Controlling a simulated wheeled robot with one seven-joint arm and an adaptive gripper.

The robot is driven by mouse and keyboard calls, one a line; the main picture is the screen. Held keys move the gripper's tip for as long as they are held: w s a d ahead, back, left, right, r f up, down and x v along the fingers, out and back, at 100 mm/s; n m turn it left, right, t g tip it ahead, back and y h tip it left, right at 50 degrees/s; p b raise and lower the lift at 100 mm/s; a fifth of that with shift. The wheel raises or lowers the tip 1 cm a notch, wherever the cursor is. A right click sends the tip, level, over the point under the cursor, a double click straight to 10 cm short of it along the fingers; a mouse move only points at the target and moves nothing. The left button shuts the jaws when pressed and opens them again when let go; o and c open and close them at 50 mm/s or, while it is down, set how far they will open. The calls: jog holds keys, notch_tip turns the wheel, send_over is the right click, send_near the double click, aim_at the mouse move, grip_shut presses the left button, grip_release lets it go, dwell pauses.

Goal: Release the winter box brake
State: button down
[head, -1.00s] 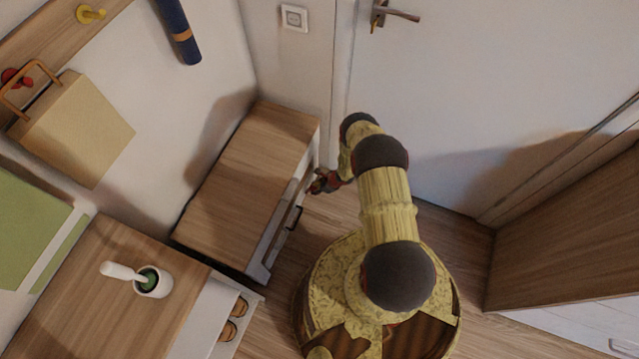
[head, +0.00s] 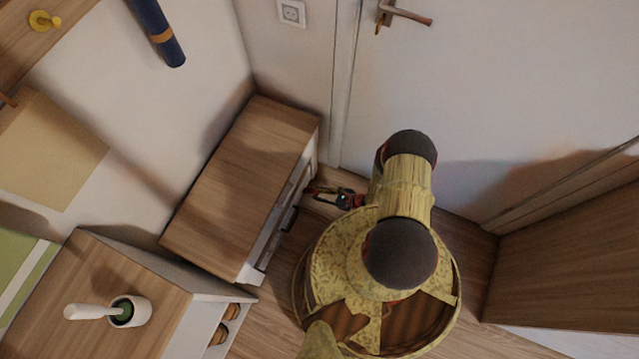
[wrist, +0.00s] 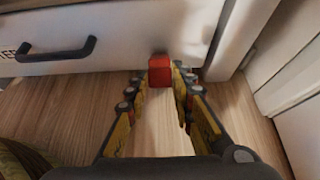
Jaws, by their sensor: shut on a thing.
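The winter box is a white drawer front (wrist: 150,48) low in the wood-topped cabinet (head: 240,175). It has a dark bar handle (wrist: 57,52) and partly cut-off lettering at its left edge. The brake appears as a small red block (wrist: 159,72) at the bottom edge of that front, in the middle of the wrist view. My gripper (wrist: 162,84) is shut on the red block, one finger on each side. In the head view my gripper (head: 318,190) is low beside the cabinet's front, and the red block cannot be made out there.
A white door (head: 500,100) stands behind my arm. A second wood-topped cabinet (head: 110,285) with a white cup and brush is at lower left. A brown wooden unit (head: 570,250) is on the right. Bare wood floor (wrist: 60,105) lies before the drawer.

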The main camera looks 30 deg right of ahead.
jog(key=shift+f, duration=0.15)
jog(key=c, duration=1.5)
grip_release()
jog(key=shift+c, duration=0.2)
jog(key=v, duration=1.2)
jog(key=shift+s, duration=0.1)
